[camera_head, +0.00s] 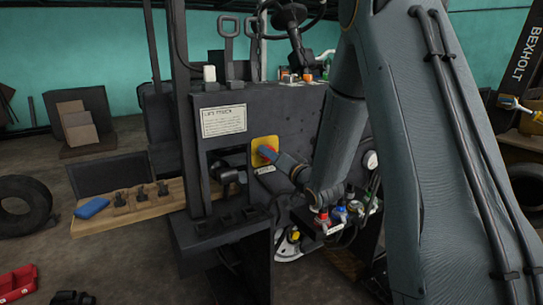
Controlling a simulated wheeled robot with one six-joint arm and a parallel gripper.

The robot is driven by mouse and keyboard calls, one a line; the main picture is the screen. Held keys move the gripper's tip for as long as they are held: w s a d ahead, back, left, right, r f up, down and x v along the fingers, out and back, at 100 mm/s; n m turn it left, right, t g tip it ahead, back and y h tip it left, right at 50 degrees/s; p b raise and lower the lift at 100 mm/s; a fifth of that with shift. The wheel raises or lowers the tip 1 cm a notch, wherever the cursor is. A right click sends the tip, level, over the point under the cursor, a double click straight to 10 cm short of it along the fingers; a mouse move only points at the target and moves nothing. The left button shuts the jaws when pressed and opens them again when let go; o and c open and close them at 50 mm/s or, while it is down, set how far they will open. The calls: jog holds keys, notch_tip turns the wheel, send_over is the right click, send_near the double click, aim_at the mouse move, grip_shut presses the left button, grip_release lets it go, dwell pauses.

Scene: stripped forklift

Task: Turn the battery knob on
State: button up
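The red battery knob (266,151) sits on a yellow square plate (258,142) on the dark side panel of the forklift. Only a small part of the knob shows. My gripper (272,156) reaches in from the right, with its tip right at the knob and over part of it. I cannot tell whether it touches the knob or whether its fingers are closed around it. A small label (265,170) is below the plate.
A paper notice (223,120) is on the panel above left. A dark post (186,110) rises left of the plate. A wooden bench (155,203) with a blue object (92,208) is at left. Cables and coloured connectors (338,215) sit under my forearm.

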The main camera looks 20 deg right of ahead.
jog(key=shift+m, duration=0.3)
dwell(0.4)
jog(key=o, duration=1.1)
jog(key=shift+c, duration=0.2)
jog(key=b+v, duration=0.1)
jog(key=v, duration=0.6)
jog(key=shift+s+b, duration=0.35)
jog(key=shift+s, duration=0.05)
jog(key=shift+d, duration=0.1)
